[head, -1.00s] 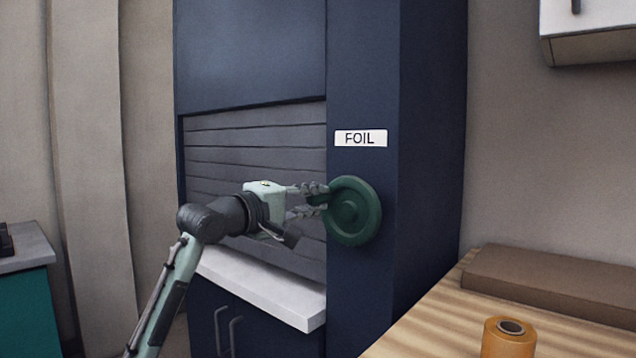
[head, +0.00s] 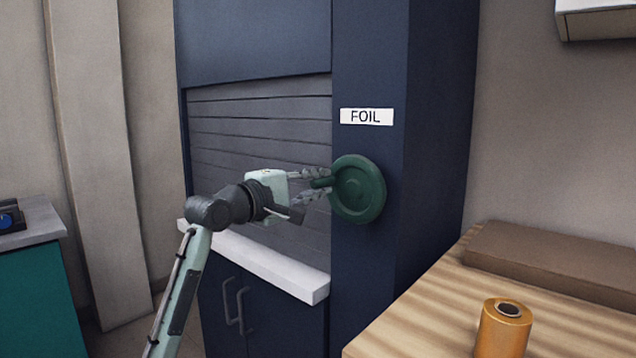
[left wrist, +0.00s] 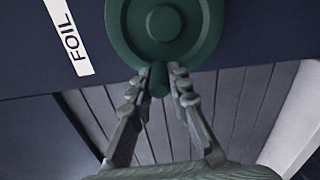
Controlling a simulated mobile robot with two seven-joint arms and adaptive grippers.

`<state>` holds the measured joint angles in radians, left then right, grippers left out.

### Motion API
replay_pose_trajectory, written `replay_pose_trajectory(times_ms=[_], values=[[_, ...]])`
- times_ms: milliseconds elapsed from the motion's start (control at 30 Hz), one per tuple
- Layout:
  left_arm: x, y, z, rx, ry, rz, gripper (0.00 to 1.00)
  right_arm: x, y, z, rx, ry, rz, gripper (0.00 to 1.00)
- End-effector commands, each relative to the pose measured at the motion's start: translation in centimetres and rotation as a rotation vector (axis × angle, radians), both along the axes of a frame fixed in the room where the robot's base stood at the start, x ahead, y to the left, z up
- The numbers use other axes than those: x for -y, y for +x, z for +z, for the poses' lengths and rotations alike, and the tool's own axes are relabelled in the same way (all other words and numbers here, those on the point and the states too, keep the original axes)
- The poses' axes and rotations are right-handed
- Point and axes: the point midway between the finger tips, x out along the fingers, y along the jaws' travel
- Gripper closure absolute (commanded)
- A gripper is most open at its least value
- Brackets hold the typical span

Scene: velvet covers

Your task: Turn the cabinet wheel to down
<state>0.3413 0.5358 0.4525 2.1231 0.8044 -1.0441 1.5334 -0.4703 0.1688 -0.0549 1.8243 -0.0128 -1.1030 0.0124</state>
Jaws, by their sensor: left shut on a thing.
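The green cabinet wheel (head: 360,190) is mounted on the dark blue cabinet's right-hand panel (head: 365,60), below a white FOIL label (head: 366,117). Its handle (head: 321,183) sticks out at the wheel's left edge. My left gripper (head: 322,184) reaches in from the left and is shut on this handle. In the left wrist view, the gripper's fingers (left wrist: 160,85) hold the green handle (left wrist: 158,80) between them, and the wheel (left wrist: 165,25) is just beyond. My right gripper is not in view.
A grey slatted shutter (head: 260,130) sits behind my left gripper, above a white ledge (head: 265,265). At the right, a wooden table (head: 420,305) bears an orange roll (head: 503,330) and a brown slab (head: 550,260). A teal cabinet (head: 35,290) stands far left.

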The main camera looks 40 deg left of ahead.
Motion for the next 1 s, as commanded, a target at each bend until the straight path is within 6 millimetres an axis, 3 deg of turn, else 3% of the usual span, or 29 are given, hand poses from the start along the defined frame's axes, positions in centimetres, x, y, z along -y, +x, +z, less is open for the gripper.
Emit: replay_pose_trajectory(times_ms=[200, 567, 1000], values=[[0.1, 0.0, -0.3, -0.006, 0.0, -0.002, 0.61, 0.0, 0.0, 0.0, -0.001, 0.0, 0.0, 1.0], [0.0, -0.7, -0.1, -0.002, 0.001, 0.0, 0.61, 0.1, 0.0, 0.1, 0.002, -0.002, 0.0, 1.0], [-0.6, -9.1, -0.2, -0.005, 0.001, 0.0, 0.61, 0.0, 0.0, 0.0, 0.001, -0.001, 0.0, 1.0]])
